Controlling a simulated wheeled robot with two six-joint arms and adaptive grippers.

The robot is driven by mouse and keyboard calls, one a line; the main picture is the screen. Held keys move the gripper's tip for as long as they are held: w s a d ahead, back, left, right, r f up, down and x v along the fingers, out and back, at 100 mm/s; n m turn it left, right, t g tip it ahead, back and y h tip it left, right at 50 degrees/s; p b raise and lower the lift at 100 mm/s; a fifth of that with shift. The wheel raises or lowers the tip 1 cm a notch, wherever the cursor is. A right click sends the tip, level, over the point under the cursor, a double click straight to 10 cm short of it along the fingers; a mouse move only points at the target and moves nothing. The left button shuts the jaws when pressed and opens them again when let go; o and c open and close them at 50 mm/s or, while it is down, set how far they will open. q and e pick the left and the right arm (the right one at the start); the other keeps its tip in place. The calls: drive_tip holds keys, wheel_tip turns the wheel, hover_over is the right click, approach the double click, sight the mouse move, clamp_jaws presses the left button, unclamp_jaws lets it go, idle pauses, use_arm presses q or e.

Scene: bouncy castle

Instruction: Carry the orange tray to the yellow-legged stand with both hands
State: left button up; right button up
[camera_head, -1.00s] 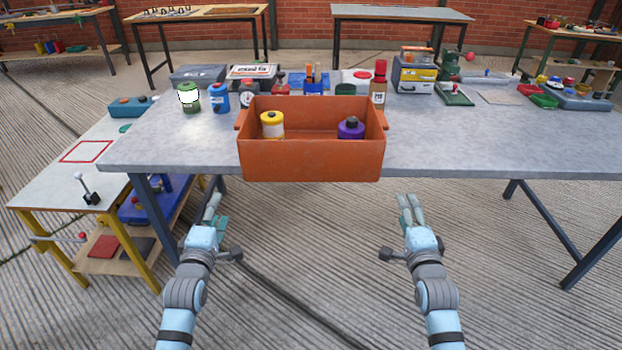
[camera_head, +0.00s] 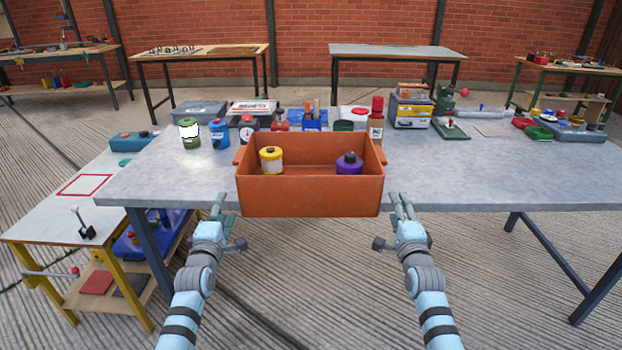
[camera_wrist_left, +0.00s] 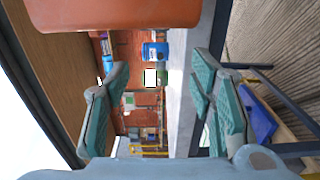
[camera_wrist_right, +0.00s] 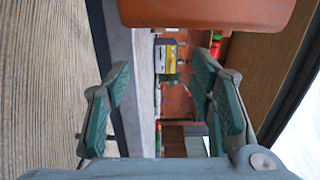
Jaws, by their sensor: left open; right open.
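The orange tray (camera_head: 310,197) sits at the front edge of the grey table, with a yellow-and-white container (camera_head: 271,160) and a purple container (camera_head: 349,164) inside. It also shows at the top of the left wrist view (camera_wrist_left: 120,12) and the right wrist view (camera_wrist_right: 205,12). My left gripper (camera_head: 220,205) is open and empty, just left of the tray. My right gripper (camera_head: 402,205) is open and empty, just right of it. Both are apart from the tray. The yellow-legged stand (camera_head: 55,215) is at the left, with a red outlined rectangle (camera_head: 85,185) on its top.
The grey table (camera_head: 490,180) has free room right of the tray. Behind the tray stand boxes, bottles and a toolbox (camera_head: 411,108). A green bottle (camera_head: 189,135) and a blue bottle (camera_head: 219,135) stand left. A small lever (camera_head: 82,225) rises from the stand's near part.

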use_arm(q)
drive_tip(key=w, duration=0.4)
drive_tip(key=shift+w+d, duration=0.25)
drive_tip(key=shift+s+d, duration=0.1)
drive_tip(key=shift+d, duration=0.3)
use_arm(e)
drive_tip(key=w, duration=0.2)
drive_tip(key=w+a, duration=0.1)
drive_tip(key=w, duration=0.1)
drive_tip(key=shift+w+a, duration=0.15)
drive_tip(key=shift+a, duration=0.05)
use_arm(q)
drive_tip(key=shift+d, duration=0.15)
use_arm(e)
drive_tip(key=shift+a, duration=0.1)
